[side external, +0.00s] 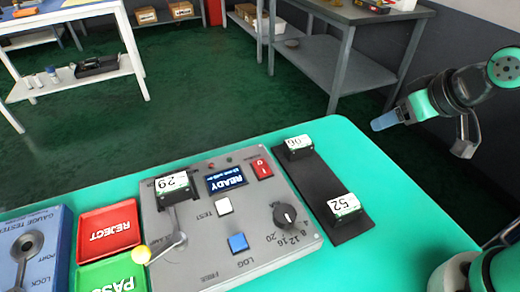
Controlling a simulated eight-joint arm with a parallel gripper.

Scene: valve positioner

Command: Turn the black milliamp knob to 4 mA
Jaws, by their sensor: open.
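The black milliamp knob (286,215) sits on the right part of the grey control panel (200,262). Printed numbers, including 12, 16 and 20, run around its lower right side. A small light mark shows on the knob, but it is too small to tell which number it points to. My gripper (424,136) is at the upper right, well away from the knob and above the table's far right side. Its two fingers are spread wide apart with nothing between them.
Red (108,226) and green trays stand left.

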